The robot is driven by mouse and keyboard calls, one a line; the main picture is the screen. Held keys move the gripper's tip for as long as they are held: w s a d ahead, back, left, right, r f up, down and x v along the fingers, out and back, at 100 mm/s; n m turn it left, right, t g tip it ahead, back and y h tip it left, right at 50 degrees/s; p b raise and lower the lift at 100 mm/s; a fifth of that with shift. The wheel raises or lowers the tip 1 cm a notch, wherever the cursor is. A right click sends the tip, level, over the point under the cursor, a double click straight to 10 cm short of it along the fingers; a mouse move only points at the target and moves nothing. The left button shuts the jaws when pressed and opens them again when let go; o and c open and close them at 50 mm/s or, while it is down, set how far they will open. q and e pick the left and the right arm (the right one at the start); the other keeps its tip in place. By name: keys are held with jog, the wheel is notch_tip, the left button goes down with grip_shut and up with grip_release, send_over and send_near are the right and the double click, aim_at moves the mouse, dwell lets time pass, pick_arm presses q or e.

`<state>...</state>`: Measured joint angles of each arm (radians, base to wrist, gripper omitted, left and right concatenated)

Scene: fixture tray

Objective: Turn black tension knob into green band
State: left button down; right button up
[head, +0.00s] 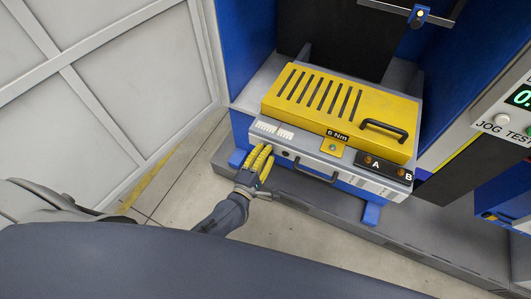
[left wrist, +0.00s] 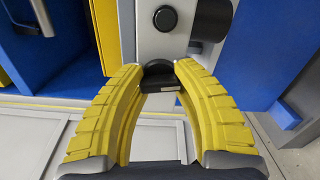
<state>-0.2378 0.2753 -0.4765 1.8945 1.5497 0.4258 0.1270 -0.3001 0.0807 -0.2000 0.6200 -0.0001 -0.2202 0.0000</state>
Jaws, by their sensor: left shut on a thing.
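My left gripper (head: 261,158) is at the left end of the grey fixture tray's front face (head: 310,160). Its yellow fingers also show in the left wrist view (left wrist: 162,80), closed from both sides on a small black knob (left wrist: 160,73). I take this to be the black tension knob; the fingertips hide its sides. In the head view the fingers cover it. I cannot make out a green band or the knob's pointer in either view. My right gripper is not in view.
A yellow slotted cover (head: 330,105) with a black handle (head: 385,130) tops the tray. A front handle (head: 315,174) and a black panel marked A and B (head: 385,169) lie to the right. A black round button (left wrist: 166,18) sits just beyond the fingertips.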

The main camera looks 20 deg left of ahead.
pick_arm(q)
jog(key=shift+m, duration=1.6)
jog(key=c, duration=0.8)
grip_release()
jog(key=shift+c, duration=0.2)
jog(key=s+a, duration=0.2)
jog(key=s, duration=0.9)
jog(key=shift+s, duration=0.4)
